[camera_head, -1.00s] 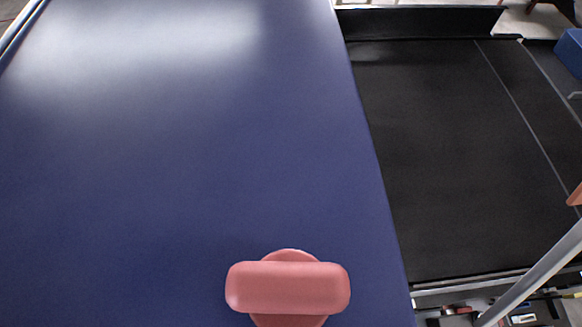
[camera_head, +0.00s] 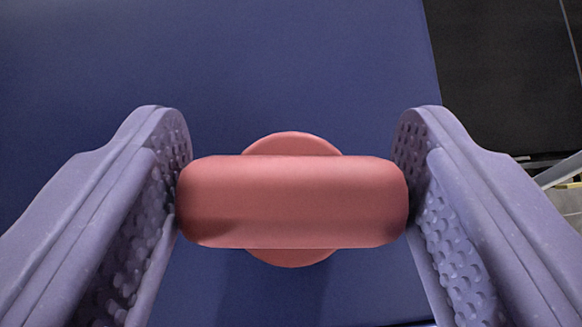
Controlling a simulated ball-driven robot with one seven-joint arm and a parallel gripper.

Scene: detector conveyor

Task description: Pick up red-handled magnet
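The red-handled magnet (camera_head: 291,202) stands on the blue surface in the middle of the camera view. Its thick, rounded bar handle lies left to right over a round red part that shows above and below the bar. My gripper (camera_head: 292,190) has one lavender, textured finger at each end of the handle. The handle fills the whole gap, and both ends appear to touch the finger pads. The magnet's underside is hidden, and I cannot tell whether it is lifted.
The blue surface (camera_head: 290,70) is clear around the magnet, and its right edge runs close by. Beyond that edge lies a black belt-like surface (camera_head: 505,75). A pale bar (camera_head: 560,170) shows at the far right.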

